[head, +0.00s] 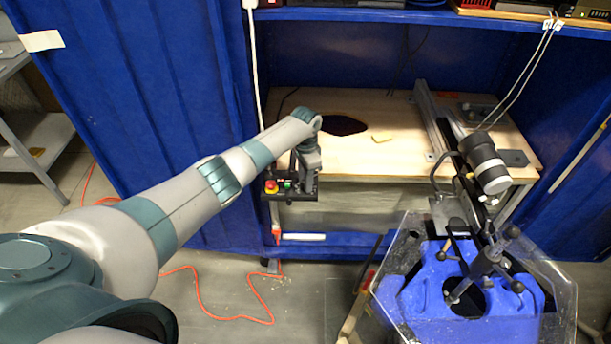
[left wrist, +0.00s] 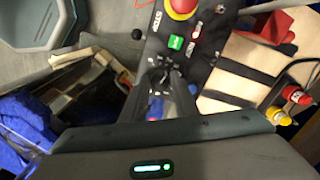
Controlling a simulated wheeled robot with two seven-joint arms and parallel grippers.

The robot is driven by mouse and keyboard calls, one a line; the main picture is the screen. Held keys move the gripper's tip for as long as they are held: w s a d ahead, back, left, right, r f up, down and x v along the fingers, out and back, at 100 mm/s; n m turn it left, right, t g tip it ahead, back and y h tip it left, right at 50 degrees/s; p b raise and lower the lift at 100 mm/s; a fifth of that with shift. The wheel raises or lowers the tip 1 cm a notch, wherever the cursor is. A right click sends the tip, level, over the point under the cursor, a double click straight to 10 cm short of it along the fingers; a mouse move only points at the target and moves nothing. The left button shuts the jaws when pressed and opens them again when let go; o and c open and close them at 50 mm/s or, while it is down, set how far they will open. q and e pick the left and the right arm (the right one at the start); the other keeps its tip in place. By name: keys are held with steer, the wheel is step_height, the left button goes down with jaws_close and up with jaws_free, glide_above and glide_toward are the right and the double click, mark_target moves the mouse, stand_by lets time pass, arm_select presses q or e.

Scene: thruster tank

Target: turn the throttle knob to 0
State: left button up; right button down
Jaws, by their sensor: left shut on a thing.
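The control box (head: 290,191) is a black panel at the front edge of the wooden bench. It carries a red emergency button on a yellow base (head: 271,186) and a green button (head: 288,184). In the left wrist view the red button (left wrist: 182,6) and green button (left wrist: 176,42) lie just beyond my fingers. My left gripper (head: 307,178) reaches down onto the right part of the panel. In the left wrist view its fingertips (left wrist: 165,72) are shut on the throttle knob, which they mostly hide, so its pointer and setting cannot be read. My right gripper is not in view.
Red and yellow connectors (left wrist: 290,94) stand beside the panel in the left wrist view. The wooden bench top (head: 375,115) is mostly clear behind the box. A blue thruster rig (head: 420,285) with a clear guard stands at the right. An orange cable (head: 205,312) lies on the floor.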

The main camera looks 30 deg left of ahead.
arm_select(q)
steer(key=n+p, duration=0.1)
steer(key=n, duration=0.2)
steer(key=n+p, duration=0.2)
steer(key=n, duration=0.1)
steer(key=shift+d+r, duration=0.1)
steer(key=shift+r, duration=0.1)
steer(key=n+p, duration=0.2)
steer(key=n, duration=0.2)
steer(key=shift+w+n, duration=0.1)
steer(key=shift+n, duration=0.3)
steer(key=shift+f+n+p, duration=0.1)
steer(key=shift+n+p, duration=0.2)
steer(key=shift+n, duration=0.7)
steer(key=o, duration=1.1)
steer(key=shift+c, duration=0.2)
steer(key=shift+r, duration=0.75)
step_height(320, 180, up, 16)
steer(key=b, duration=0.1)
steer(key=shift+b, duration=0.3)
